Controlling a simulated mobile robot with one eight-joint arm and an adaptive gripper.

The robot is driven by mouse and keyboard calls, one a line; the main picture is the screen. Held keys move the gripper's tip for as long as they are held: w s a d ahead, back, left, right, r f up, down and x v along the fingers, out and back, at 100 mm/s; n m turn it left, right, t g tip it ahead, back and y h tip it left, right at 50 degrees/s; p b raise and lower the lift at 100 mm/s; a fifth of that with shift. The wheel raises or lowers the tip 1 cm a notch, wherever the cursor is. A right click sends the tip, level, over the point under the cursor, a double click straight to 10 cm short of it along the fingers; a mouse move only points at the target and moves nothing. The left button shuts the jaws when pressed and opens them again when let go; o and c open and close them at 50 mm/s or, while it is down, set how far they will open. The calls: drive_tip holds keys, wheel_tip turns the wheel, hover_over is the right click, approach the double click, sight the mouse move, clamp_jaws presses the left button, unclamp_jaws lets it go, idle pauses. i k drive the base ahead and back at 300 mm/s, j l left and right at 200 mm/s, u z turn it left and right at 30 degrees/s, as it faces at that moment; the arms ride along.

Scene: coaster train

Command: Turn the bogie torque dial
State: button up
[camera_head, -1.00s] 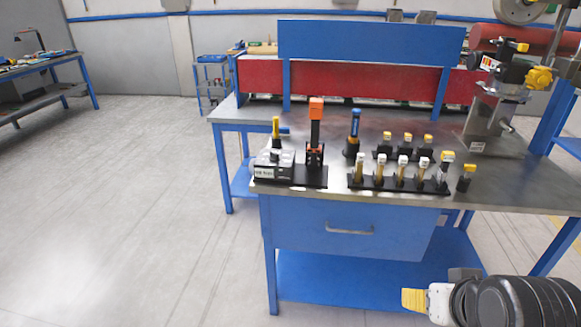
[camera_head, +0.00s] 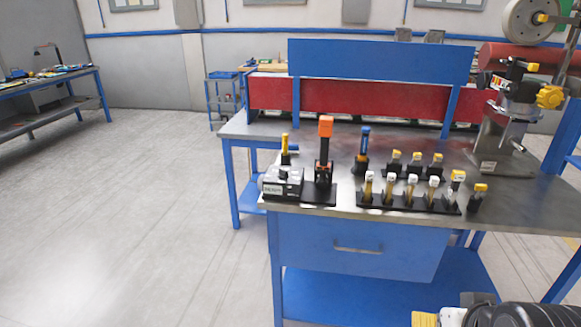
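No label that reads as the bogie torque dial can be made out. A yellow lobed knob (camera_head: 549,96) sits on the black-and-metal fixture (camera_head: 518,108) at the right of the workbench. A small grey box (camera_head: 283,181) with a white label too small to read stands at the bench's front left. My gripper (camera_head: 424,319) shows only partly at the bottom edge, right of centre, with a yellow tip and white body. It is low in front of the bench, well apart from the knob and the box. Whether its fingers are open or shut is not visible.
The workbench (camera_head: 530,212) carries an orange-topped upright tool (camera_head: 324,150), a blue-handled tool (camera_head: 362,150) and a black rack (camera_head: 410,203) of several yellow-topped pieces. A blue drawer (camera_head: 358,247) is below. A wheel (camera_head: 531,20) hangs upper right. Floor at left is clear.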

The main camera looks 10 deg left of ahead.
sight(283, 173)
drive_tip(key=i+j, duration=0.95)
drive_tip(key=i, duration=0.2)
drive_tip(key=j+u, duration=0.05)
